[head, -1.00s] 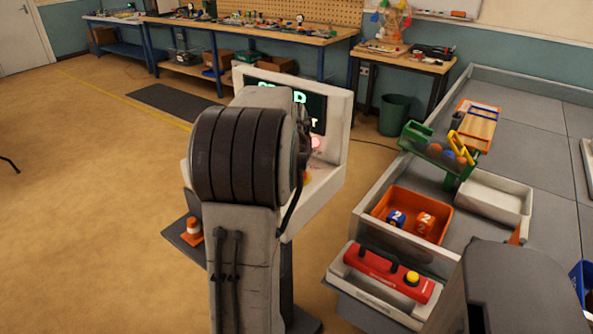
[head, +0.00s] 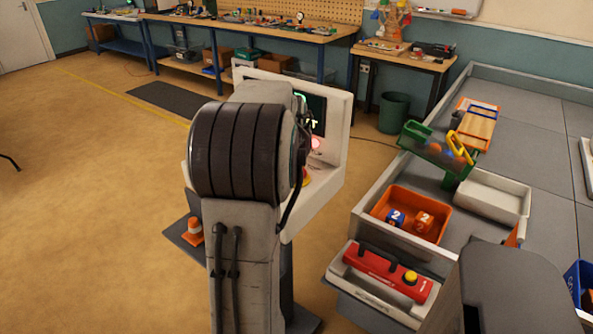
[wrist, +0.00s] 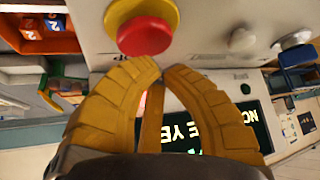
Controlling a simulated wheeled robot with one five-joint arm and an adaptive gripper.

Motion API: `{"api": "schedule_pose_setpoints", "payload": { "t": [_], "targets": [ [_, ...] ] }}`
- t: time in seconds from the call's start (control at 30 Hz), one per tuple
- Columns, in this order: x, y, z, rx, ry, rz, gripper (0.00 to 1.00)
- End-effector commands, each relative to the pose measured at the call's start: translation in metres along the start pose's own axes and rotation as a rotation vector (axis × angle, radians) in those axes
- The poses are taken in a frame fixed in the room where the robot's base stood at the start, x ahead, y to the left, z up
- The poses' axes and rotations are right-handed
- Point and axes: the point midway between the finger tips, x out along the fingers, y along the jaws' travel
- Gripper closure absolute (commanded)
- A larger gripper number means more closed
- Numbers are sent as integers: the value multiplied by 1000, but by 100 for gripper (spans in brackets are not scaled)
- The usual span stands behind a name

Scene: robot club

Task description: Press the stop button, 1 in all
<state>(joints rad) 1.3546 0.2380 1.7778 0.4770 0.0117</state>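The stop button is a round red cap on a yellow base (wrist: 146,34) on the pale console face, near the top of the wrist view. In the head view a sliver of the red and yellow button (head: 306,180) shows beside my arm. My gripper's yellow fingers (wrist: 164,70) point at the console, with their tips together and nothing between them. The tips appear just below the red cap in the wrist view; I cannot tell whether they touch it. My arm hides the gripper in the head view.
The console (head: 336,165) has a dark screen (wrist: 238,125) with green lettering, a pink lit button (head: 316,143) and grey knobs (wrist: 242,40). To its right, a grey bench (head: 520,150) holds an orange bin (head: 440,236) and a red box with a yellow button (head: 372,272). Open floor lies left.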

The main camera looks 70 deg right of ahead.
Motion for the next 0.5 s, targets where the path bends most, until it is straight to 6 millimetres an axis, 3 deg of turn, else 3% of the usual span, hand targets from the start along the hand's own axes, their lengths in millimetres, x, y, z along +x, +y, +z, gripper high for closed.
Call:
{"api": "schedule_pose_setpoints", "payload": {
  "t": [0.5],
  "targets": [
    [-23, 0, -18, 0, 3, 0, 100]
  ]
}}
